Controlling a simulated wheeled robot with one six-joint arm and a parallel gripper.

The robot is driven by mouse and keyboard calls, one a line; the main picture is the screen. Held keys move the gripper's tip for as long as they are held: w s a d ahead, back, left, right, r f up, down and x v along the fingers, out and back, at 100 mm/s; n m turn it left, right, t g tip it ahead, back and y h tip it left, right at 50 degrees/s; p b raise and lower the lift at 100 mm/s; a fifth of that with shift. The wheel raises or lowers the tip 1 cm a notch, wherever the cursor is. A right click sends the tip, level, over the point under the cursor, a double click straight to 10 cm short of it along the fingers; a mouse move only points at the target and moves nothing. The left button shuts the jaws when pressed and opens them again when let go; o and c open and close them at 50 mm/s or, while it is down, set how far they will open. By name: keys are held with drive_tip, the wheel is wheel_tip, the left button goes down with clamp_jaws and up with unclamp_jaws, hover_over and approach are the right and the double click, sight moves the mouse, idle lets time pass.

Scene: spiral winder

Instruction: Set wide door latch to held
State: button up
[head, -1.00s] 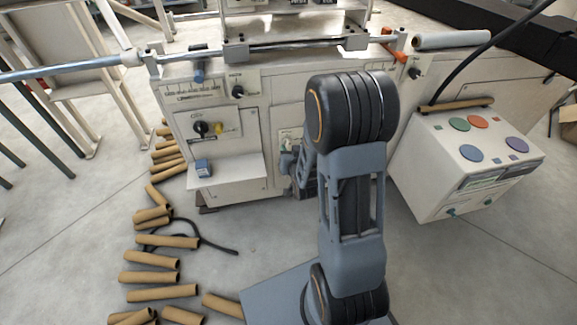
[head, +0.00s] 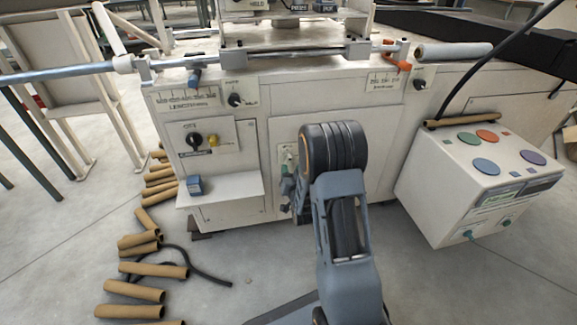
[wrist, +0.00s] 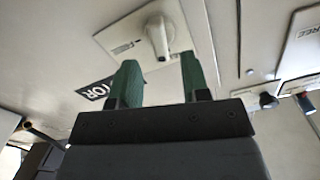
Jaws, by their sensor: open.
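A small pale latch plate (head: 290,152) sits on the left part of the wide door panel (head: 388,125) of the machine, partly hidden by my arm. In the wrist view the latch is a pale grey lever (wrist: 160,36) on a flat plate with small print that I cannot read. My gripper (wrist: 159,62) has two green fingers, spread apart with nothing between them. The lever is beyond the fingertips, between them in the picture, and looks apart from them. In the head view my gripper (head: 287,172) is just below the latch plate, partly hidden.
A shelf (head: 225,194) with a blue block (head: 194,184) juts out left of my gripper. A control box (head: 440,195) with coloured buttons stands to the right. Cardboard tubes (head: 153,269) and a black cable lie on the floor at left. Knobs (wrist: 267,101) show in the wrist view.

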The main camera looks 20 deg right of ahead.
sight(289, 162)
drive_tip(key=shift+w+d+b, duration=0.25)
drive_tip(key=shift+w, duration=0.9)
drive_tip(key=shift+w+d+b, duration=0.2)
drive_tip(key=shift+w+b, duration=0.05)
drive_tip(key=shift+w, duration=0.9)
